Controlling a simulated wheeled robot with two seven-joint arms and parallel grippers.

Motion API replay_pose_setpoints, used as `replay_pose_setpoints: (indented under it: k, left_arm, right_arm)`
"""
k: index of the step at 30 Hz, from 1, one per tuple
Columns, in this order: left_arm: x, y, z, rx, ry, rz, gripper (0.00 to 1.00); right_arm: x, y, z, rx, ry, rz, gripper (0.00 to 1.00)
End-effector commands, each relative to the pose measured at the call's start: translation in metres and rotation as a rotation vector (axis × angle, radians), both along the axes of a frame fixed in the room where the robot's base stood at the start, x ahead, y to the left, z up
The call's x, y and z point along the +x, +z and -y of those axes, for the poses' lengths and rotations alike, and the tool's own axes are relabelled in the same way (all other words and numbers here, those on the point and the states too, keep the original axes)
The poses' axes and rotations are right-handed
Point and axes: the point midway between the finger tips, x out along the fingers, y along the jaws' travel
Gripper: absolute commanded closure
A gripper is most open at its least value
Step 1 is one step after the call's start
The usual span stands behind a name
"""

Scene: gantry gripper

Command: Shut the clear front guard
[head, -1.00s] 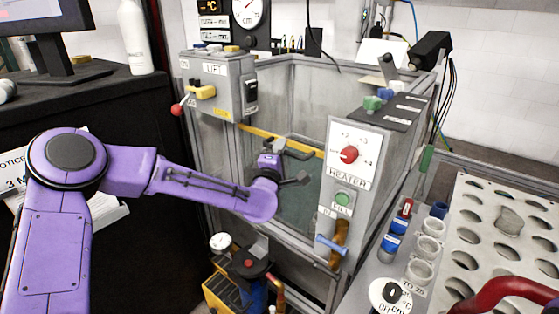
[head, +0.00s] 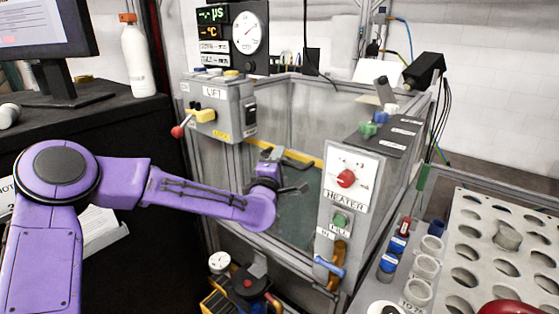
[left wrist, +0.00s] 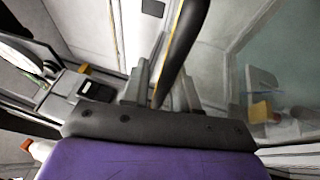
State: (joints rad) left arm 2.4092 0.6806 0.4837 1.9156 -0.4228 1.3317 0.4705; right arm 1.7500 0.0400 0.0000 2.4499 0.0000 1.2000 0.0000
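The clear front guard (head: 300,215) is hard to make out against the tank between the LIFT box and the HEATER box; a yellow strip (head: 254,137) crosses there. A dark bar (head: 298,158) stands out by the strip. My left gripper (head: 285,171) is right at this bar, in front of the tank opening. In the left wrist view the dark bar (left wrist: 182,40) runs down between the two grey fingers of my left gripper (left wrist: 162,92). The fingers stand apart, and their contact with the bar is unclear. My right gripper is out of view.
The LIFT box (head: 220,108) with a red-knobbed lever stands left of the opening. The HEATER box (head: 346,185) with a red dial stands right of it. A holed rack (head: 480,245) is at the right. A yellow-and-black item stands low in front.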

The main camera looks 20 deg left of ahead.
Motion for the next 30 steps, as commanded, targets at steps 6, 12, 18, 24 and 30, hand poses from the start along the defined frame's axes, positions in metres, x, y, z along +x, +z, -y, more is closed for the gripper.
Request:
replay_pose_setpoints:
  k: [6,12,18,24,30]
  left_arm:
    - [-0.008,-0.001,0.002,0.0,-0.002,0.002,0.75]
    - [-0.051,-0.011,0.009,-0.003,-0.002,0.001,0.75]
    - [-0.09,-0.017,0.015,-0.001,-0.002,0.001,0.75]
    - [-0.102,-0.019,0.017,-0.001,0.0,-0.001,0.75]
    - [-0.102,-0.019,0.016,0.0,0.0,-0.001,0.75]
  right_arm:
    - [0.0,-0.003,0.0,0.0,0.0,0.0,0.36]
    - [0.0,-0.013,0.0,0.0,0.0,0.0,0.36]
    - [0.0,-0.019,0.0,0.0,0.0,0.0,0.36]
    - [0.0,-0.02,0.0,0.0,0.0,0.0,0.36]
    - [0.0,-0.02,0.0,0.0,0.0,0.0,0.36]
